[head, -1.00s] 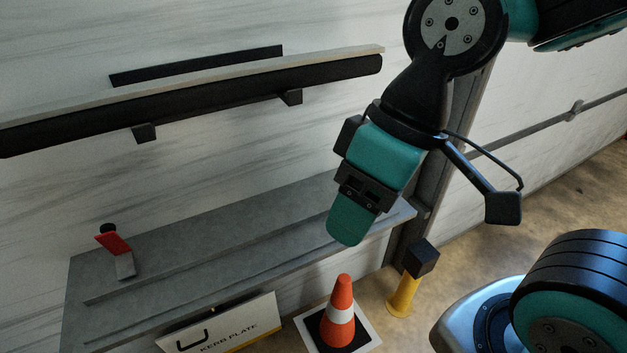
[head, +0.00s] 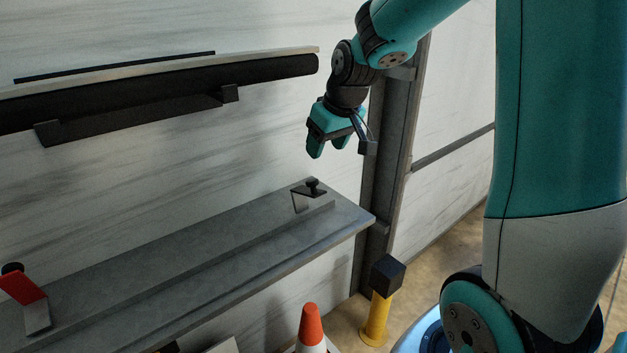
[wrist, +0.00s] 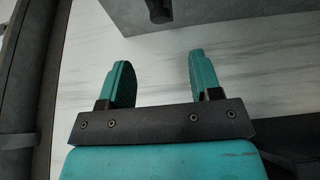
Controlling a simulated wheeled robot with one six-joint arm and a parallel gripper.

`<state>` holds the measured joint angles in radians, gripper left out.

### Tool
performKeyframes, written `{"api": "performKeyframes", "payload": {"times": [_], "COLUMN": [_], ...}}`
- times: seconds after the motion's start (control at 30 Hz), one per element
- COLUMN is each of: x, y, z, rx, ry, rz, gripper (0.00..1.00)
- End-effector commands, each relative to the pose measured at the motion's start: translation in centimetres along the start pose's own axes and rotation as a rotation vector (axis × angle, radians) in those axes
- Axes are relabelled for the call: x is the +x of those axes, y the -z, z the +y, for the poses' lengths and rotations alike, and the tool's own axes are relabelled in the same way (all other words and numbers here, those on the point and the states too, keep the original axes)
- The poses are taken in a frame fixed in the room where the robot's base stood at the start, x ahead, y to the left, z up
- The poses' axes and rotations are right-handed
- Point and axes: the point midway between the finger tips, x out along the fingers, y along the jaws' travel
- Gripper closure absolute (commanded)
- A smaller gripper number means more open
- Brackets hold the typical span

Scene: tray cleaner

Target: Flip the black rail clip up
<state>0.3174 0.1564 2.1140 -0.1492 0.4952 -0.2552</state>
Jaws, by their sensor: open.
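The black rail clip (head: 312,188) stands at the right end of the grey shelf (head: 240,254). It has a small light bracket, a dark flap lying roughly level and a black knob on top. My gripper (head: 328,148) is above the clip and slightly to its right in the head view, fingers pointing down, apart from it. In the wrist view, my gripper (wrist: 161,60) has its two teal fingers spread with nothing between them. A dark rounded piece shows at the top edge of the wrist view, cut off; I cannot tell whether it is the clip's knob.
A red clip (head: 22,287) with a black knob stands at the shelf's left end. A long black wall rail (head: 150,95) runs above. A grey post (head: 390,150) rises beside the shelf's right end. Below are an orange cone (head: 311,325) and a yellow bollard (head: 377,315).

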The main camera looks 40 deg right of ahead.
Motion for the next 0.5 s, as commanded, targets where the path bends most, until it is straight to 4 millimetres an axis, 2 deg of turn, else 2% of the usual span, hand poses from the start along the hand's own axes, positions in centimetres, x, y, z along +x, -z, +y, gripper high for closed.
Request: {"api": "performKeyframes", "payload": {"times": [0.1,0.3,0.5], "x": [3.0,7.2,10.1], "y": [-0.1,-0.1,-0.1], "z": [-0.1,-0.1,-0.1], "rx": [-0.001,-0.001,-0.001], "ry": [0.002,0.003,0.002], "rz": [-0.006,-0.005,-0.002], "gripper": [0.42,0.42,0.42]}}
